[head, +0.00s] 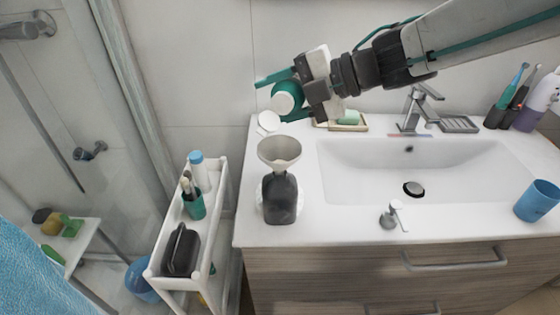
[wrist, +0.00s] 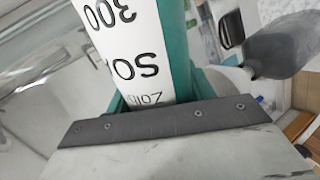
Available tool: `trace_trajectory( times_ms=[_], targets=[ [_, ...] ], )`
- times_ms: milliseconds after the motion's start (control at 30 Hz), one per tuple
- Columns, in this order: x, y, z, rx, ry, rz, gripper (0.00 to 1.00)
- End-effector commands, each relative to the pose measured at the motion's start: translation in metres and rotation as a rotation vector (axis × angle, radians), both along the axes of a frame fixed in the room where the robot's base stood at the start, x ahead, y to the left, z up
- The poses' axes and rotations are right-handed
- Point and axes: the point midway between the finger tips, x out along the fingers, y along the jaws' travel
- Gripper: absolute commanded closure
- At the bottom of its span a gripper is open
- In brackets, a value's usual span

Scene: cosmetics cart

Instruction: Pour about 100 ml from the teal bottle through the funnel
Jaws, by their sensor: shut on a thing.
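My gripper (head: 283,95) is shut on the teal bottle (head: 288,90) and holds it in the air above the back left of the counter. In the wrist view the teal bottle (wrist: 176,45) shows a white scale strip with black figures, including 300. The pale funnel (head: 280,149) stands in the neck of a dark grey bottle (head: 281,200), below the teal bottle and apart from it. The dark bottle also shows in the wrist view (wrist: 285,48). No liquid stream is visible.
A white round piece (head: 268,122) is behind the funnel. A white cart (head: 222,190) with bottles and a dark caddy (head: 182,250) stands left.

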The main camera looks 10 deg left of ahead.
Motion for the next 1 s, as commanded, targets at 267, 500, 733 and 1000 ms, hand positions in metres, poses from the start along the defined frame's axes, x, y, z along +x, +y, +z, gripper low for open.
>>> trace_trajectory(
  times_ms=[267, 500, 733, 1000],
  targets=[
    [0.009, 0.000, -0.001, 0.011, 0.263, 0.002, 0.80],
    [0.008, 0.000, 0.002, 0.014, 0.344, 0.001, 0.80],
    [0.004, 0.000, -0.004, 0.022, 0.564, 0.002, 0.80],
    [0.017, -0.001, -0.007, 0.038, 0.961, 0.002, 0.80]
  ],
)
